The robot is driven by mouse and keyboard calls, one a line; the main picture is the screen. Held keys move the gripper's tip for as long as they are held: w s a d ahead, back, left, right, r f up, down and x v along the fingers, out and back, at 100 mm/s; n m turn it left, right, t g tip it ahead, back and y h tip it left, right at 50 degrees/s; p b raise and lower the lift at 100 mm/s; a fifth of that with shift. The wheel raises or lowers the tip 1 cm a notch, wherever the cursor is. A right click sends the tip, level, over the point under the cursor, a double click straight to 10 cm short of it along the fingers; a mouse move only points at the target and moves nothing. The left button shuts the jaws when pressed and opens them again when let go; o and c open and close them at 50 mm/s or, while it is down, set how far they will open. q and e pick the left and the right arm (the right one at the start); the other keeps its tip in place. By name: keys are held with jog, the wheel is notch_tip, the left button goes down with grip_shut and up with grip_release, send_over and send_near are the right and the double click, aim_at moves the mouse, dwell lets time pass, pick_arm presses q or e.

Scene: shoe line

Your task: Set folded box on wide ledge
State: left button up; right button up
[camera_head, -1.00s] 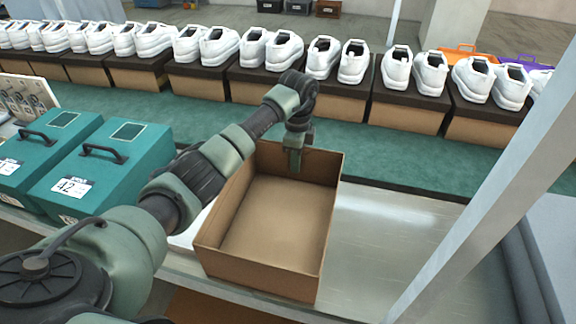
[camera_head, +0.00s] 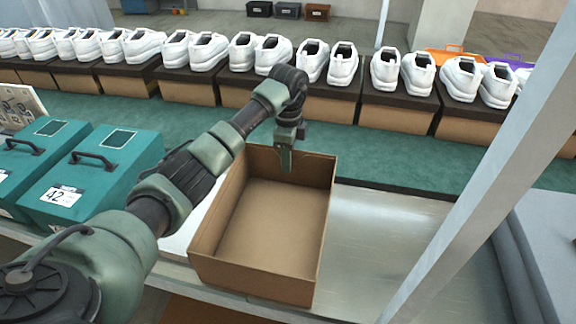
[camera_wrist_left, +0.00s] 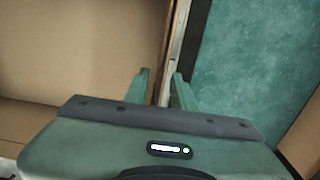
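An open, empty brown cardboard box (camera_head: 255,270) stands upright on the metal work surface in the head view, walls raised. My left gripper (camera_head: 285,158) is at its far wall, pointing down, with one finger inside the box. In the left wrist view, the two fingers of my left gripper (camera_wrist_left: 162,85) are apart, one on each side of the box wall (camera_wrist_left: 169,55). A gap shows between the inner finger and the wall. My right gripper is not in view. The bare metal surface (camera_head: 375,255) extends right of the box.
Teal carry boxes (camera_head: 95,175) stand left of the box, near my left arm. Behind is a green belt (camera_head: 390,155) with a row of white shoes (camera_head: 330,65) on brown boxes. A slanted grey post (camera_head: 480,180) rises at right.

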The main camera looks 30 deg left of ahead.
pick_arm(q)
notch_tip(320, 180, up, 10)
jog(key=shift+f, duration=0.15)
dwell(0.5)
